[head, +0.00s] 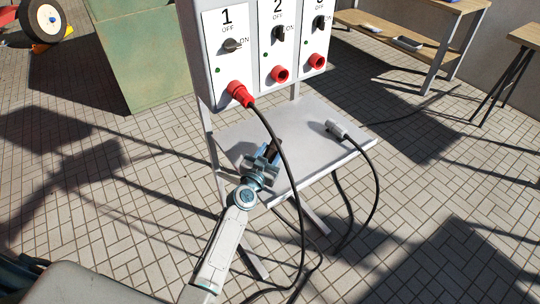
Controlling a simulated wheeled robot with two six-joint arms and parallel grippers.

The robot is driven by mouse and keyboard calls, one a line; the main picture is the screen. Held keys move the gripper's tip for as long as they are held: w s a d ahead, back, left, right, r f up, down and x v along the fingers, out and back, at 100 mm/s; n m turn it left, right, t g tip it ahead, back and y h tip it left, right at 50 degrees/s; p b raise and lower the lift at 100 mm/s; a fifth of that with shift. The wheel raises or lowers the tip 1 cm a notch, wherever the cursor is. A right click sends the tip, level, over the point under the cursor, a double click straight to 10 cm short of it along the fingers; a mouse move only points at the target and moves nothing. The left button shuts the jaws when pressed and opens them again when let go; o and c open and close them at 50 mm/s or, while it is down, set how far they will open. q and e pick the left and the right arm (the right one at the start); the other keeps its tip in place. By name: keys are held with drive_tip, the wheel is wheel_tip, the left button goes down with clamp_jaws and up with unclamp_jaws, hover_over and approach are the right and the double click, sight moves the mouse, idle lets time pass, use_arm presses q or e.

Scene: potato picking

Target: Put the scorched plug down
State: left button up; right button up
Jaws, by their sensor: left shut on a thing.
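My left gripper (268,163) is over the left part of a light grey shelf (232,135) below a switch panel. It is shut on a dark, brownish thing, the scorched plug (275,148), which shows just past the fingertips. The fingers hide much of this plug, and I cannot tell whether it touches the shelf. A pale grey plug (338,130) with a black cable lies on the shelf to the right. My right gripper is not in view.
The panel (236,63) has numbered switches and red sockets (281,74). A red plug (240,93) sits in socket 1, its black cable (287,165) hanging past the gripper's right side. The shelf's middle is clear. A green cabinet (140,60) stands behind left, a workbench (400,33) behind right.

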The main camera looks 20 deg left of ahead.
use_arm(q)
drive_tip(key=shift+s+r, duration=0.1)
drive_tip(key=shift+r, duration=0.05)
drive_tip(key=o, duration=0.7)
drive_tip(key=shift+f, duration=0.2)
drive_tip(key=o, duration=0.4)
drive_tip(key=shift+o, duration=0.2)
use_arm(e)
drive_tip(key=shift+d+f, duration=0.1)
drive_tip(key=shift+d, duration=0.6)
use_arm(q)
drive_tip(key=shift+r, duration=0.1)
